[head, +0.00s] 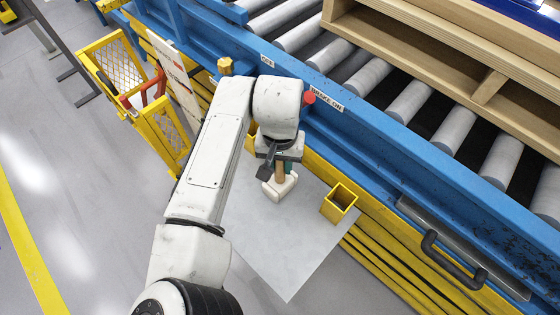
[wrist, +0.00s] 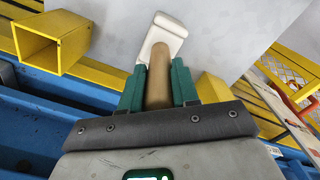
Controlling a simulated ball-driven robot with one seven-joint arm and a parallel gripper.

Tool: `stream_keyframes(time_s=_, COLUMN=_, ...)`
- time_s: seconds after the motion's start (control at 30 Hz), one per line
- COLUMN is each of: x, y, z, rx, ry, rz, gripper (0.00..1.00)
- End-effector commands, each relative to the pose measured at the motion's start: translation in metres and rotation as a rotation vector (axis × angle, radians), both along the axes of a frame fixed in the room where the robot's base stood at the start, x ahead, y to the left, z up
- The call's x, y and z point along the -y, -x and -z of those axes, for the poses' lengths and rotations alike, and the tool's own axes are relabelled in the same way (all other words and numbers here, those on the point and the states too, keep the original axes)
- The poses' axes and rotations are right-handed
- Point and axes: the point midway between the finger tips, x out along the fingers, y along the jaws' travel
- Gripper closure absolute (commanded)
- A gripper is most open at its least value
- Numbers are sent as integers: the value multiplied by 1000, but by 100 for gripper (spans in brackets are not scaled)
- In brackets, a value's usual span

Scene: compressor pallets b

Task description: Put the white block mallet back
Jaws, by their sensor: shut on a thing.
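The white block mallet (head: 280,188) hangs below my gripper (head: 281,164), with its pale head down and its wooden handle up. In the wrist view my gripper's green fingers (wrist: 158,88) are shut on the handle of the mallet (wrist: 163,34), and the white head sticks out beyond them. A yellow square open-topped holder (head: 338,203) is fixed to the blue conveyor side, right of the mallet and apart from it. This holder also shows at the left of the wrist view (wrist: 52,42). A second yellow piece (wrist: 213,88) is partly hidden behind my gripper.
The blue conveyor rail (head: 400,142) runs along the right, with rollers and a wooden pallet (head: 480,50) on it. A black handle (head: 450,262) juts from its side. A yellow mesh gate (head: 113,62) stands at left. A light grey sheet (head: 283,250) lies clear below.

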Motion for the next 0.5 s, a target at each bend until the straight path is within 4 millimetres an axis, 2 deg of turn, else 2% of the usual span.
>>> stream_keyframes(time_s=0.27, x=0, y=0, z=1, rx=2, ry=2, rz=-1, gripper=100)
stream_keyframes(time_s=0.3, x=0, y=0, z=2, rx=0, ry=1, rz=0, gripper=67)
stream_keyframes(time_s=0.5, x=0, y=0, z=2, rx=0, ry=1, rz=0, gripper=48)
